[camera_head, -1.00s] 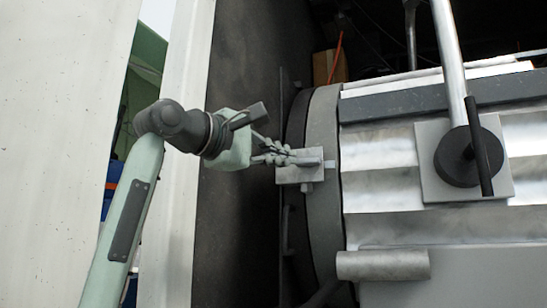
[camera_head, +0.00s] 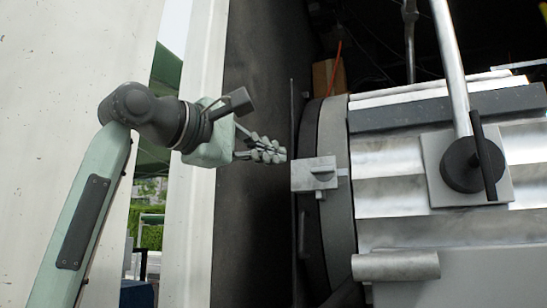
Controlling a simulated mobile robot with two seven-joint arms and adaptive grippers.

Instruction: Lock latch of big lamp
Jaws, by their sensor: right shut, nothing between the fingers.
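The big lamp (camera_head: 405,155) is a large metal drum with a dark rim band (camera_head: 335,200), lying on its side at the right. Its latch (camera_head: 316,175) is a small pale metal block with a handle, sitting at the rim beside the dark panel; a short bolt (camera_head: 343,172) shows at its right side. I cannot tell from this view whether the bolt is seated.
A dark upright panel (camera_head: 255,240) stands behind my right gripper. White truck posts (camera_head: 193,235) are at the left. A round black knob (camera_head: 468,165) with a lever and a metal pole (camera_head: 450,65) is on the lamp's side. A brown box (camera_head: 325,75) stands behind.

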